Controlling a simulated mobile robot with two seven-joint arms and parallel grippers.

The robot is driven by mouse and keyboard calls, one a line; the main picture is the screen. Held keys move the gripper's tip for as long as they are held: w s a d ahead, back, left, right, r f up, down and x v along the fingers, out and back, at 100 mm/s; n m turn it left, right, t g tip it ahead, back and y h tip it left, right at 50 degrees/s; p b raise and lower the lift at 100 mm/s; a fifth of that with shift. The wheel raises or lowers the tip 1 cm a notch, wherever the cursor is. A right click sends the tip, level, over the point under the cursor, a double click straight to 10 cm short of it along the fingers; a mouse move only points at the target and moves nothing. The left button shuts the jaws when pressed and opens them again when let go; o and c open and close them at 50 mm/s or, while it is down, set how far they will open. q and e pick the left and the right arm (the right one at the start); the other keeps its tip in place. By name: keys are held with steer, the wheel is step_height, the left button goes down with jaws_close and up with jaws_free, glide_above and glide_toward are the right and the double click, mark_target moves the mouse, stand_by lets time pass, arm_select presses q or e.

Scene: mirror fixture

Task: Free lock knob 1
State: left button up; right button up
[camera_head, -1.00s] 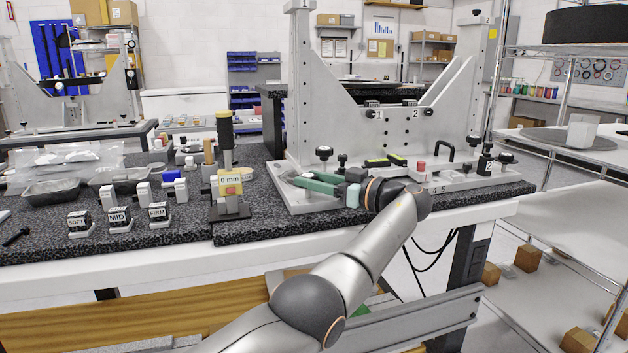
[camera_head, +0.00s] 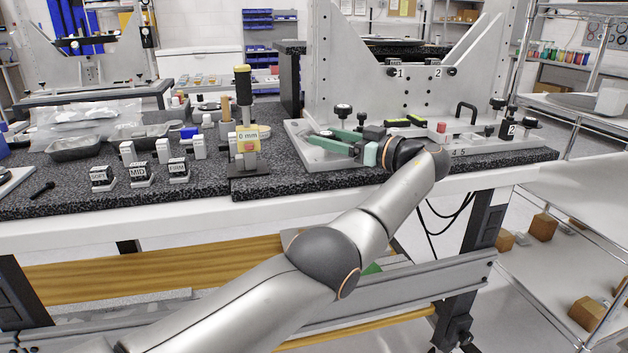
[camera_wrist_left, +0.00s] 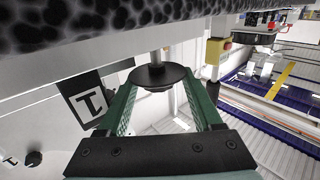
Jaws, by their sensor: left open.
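My left gripper (camera_head: 322,138) reaches in low over the left front of the grey fixture plate (camera_head: 292,128), its green fingers pointing left. In the left wrist view the open fingers (camera_wrist_left: 168,115) stand on either side of a black round knob (camera_wrist_left: 158,77) on a metal stem. There is a visible gap at both sides of it. A black block marked 1 (camera_wrist_left: 92,98) is just left of it. In the head view a black knob on a stem (camera_head: 343,110) stands behind the fingers; whether it is the same knob I cannot tell. My right gripper is out of view.
A yellow-topped gauge post marked 0 mm (camera_head: 247,140) stands left of the fixture. Small blocks marked SOFT (camera_head: 101,178), MID (camera_head: 139,174) and FIRM (camera_head: 179,169) sit farther left. A block marked 2 (camera_head: 510,128) and a red-topped peg (camera_head: 441,127) stand on the plate's right.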

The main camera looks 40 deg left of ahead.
arm_select(q)
steer(key=shift+d+m+t, duration=0.15)
steer(key=shift+m+t, duration=0.95)
steer(key=shift+t, duration=0.6)
